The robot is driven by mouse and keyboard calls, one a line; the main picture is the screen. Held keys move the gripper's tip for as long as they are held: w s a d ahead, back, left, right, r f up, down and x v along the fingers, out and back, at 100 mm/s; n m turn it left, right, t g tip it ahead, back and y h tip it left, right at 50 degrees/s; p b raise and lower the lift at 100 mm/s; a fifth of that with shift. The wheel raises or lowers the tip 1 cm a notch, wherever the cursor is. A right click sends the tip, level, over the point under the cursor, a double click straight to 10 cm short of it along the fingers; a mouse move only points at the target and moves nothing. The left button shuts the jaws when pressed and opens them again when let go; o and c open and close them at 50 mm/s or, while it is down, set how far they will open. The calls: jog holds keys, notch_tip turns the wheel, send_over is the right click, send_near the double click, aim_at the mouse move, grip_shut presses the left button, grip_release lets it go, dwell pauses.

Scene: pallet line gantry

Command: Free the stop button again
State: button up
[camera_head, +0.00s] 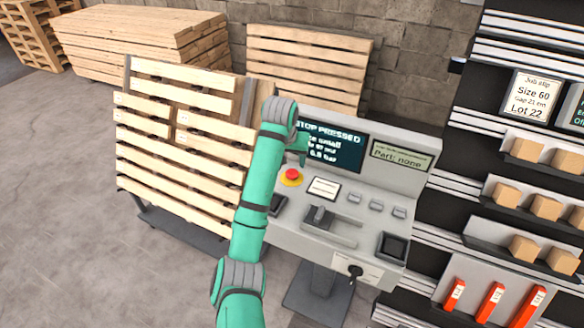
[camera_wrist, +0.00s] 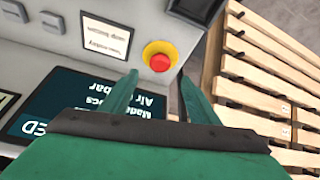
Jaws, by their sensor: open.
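The stop button (camera_head: 292,175) is a red knob on a yellow round base on the sloped grey console (camera_head: 340,238). In the wrist view the red knob (camera_wrist: 160,62) shows just beyond and between my fingertips. My gripper (camera_wrist: 158,84) is open, with one green finger on each side of the button's line and nothing between them. In the head view my gripper (camera_head: 303,150) is over the console, above the button, in front of the screen. The dark screen (camera_head: 345,150) reads "STOP PRESSED", partly hidden by my arm. Whether the fingers touch the button I cannot tell.
A white card (camera_head: 324,188), several small grey buttons (camera_head: 376,206) and a lever (camera_head: 318,215) are on the console. A slatted pallet (camera_head: 165,150) stands close on the left. Shelves with boxes (camera_head: 545,208) and red-orange items (camera_head: 490,302) are on the right.

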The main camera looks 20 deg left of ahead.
aim_at(292, 172)
jog(key=x, duration=0.7)
jog(key=shift+w+f, duration=0.1)
jog(key=shift+f, duration=0.2)
grip_shut()
jog(key=shift+r, duration=0.7)
grip_release()
jog(key=shift+d, duration=0.1)
jog(key=v, duration=1)
jog(key=shift+r, duration=0.35)
